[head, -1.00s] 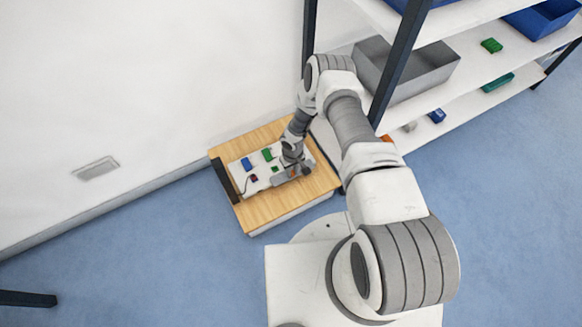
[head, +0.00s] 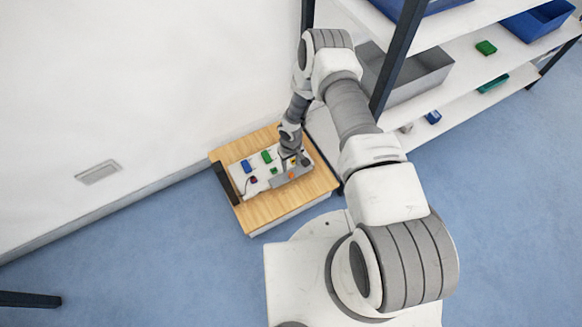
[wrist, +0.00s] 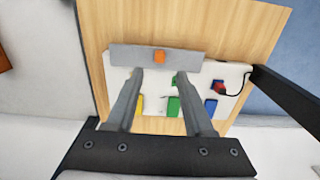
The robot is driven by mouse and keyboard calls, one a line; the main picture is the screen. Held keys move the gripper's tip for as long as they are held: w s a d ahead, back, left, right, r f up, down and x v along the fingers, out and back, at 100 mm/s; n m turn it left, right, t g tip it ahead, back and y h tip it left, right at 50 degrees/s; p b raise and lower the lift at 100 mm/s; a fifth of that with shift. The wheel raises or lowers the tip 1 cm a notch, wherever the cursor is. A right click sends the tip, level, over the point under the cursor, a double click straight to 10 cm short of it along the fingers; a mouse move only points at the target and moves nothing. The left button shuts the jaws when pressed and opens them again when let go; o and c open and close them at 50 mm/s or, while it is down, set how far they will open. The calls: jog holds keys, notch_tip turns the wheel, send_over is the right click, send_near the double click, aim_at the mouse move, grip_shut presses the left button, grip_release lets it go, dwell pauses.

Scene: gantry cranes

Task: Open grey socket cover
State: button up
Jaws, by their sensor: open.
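The grey cover (head: 290,176) with a small orange piece lies along the near edge of the white panel (head: 238,184) on the wooden table. In the wrist view the grey cover (wrist: 128,56) is a long strip across the panel's far edge, with the orange piece (wrist: 159,57) at its middle. My gripper (wrist: 162,74) is open and empty. Its fingertips point at the strip, either side of the orange piece; I cannot tell whether they touch it. I cannot tell the cover's tilt. In the head view my wrist hides part of the panel.
The panel holds blue (head: 246,166), green (head: 267,157) and yellow (wrist: 138,106) blocks and a dark red plug (wrist: 218,87) on a black cable. A black bar (head: 226,183) edges the wooden table (head: 262,213). A shelf with bins (head: 420,82) stands right; a wall is behind.

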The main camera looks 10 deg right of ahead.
notch_tip(320, 180, up, 10)
jog(key=p, duration=0.2)
dwell(0.5)
